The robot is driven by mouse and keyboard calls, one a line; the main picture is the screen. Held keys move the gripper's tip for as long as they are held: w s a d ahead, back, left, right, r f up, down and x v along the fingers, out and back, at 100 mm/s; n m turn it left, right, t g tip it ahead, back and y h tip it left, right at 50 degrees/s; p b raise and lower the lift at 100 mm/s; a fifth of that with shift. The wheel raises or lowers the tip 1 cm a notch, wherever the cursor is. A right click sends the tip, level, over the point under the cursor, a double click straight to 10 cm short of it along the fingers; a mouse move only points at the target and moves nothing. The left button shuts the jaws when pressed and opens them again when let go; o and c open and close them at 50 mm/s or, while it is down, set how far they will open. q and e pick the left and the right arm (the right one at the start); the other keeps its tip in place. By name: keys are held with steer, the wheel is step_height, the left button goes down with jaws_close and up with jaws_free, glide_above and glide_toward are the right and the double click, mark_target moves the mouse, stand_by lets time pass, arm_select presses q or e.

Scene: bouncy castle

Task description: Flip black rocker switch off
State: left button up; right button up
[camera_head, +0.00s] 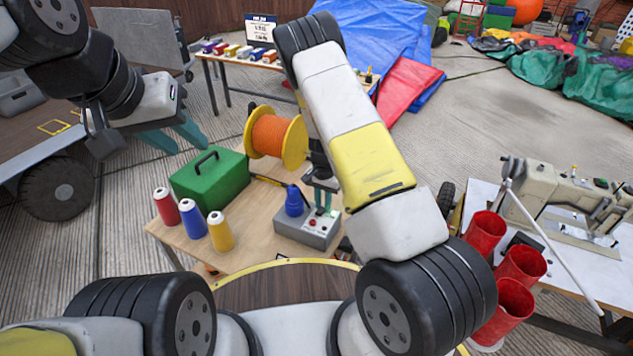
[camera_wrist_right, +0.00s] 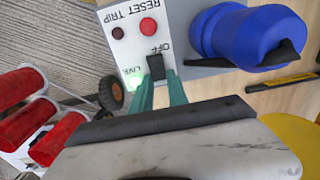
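The grey switch box (camera_head: 297,236) stands on the wooden table; its panel fills the top of the right wrist view (camera_wrist_right: 123,17). The black rocker switch (camera_wrist_right: 156,67) sits by the OFF label, with a lit green LIVE lamp (camera_wrist_right: 135,84) beside it. A red button (camera_wrist_right: 148,26) and a dark lamp (camera_wrist_right: 118,33) are further along. My right gripper (camera_head: 323,207) points down at the box; its teal fingertips (camera_wrist_right: 161,76) are a narrow gap apart, right by the rocker. I cannot tell whether they touch it. My left gripper (camera_head: 162,131) is wide open and empty, away at the left.
A blue plug (camera_head: 294,201) stands beside the panel. Thread cones (camera_head: 194,226), a green toolbox (camera_head: 209,178) and an orange cable reel (camera_head: 270,136) share the table. Red cups (camera_head: 521,264) and a sewing machine (camera_head: 565,197) are at the right.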

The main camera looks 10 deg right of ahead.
jaws_close()
steer(key=shift+s, duration=0.1)
steer(key=shift+s+a+r+t+h, duration=0.15)
steer(key=shift+s+a+t+h, duration=0.1)
steer(key=shift+t+h, duration=0.5)
steer(key=shift+r+t+h, duration=0.1)
steer(key=shift+t+h, duration=0.15)
steer(key=shift+t, duration=0.4)
steer(key=o, duration=0.7)
jaws_free()
steer(key=shift+c, duration=0.2)
steer(key=shift+r, duration=0.1)
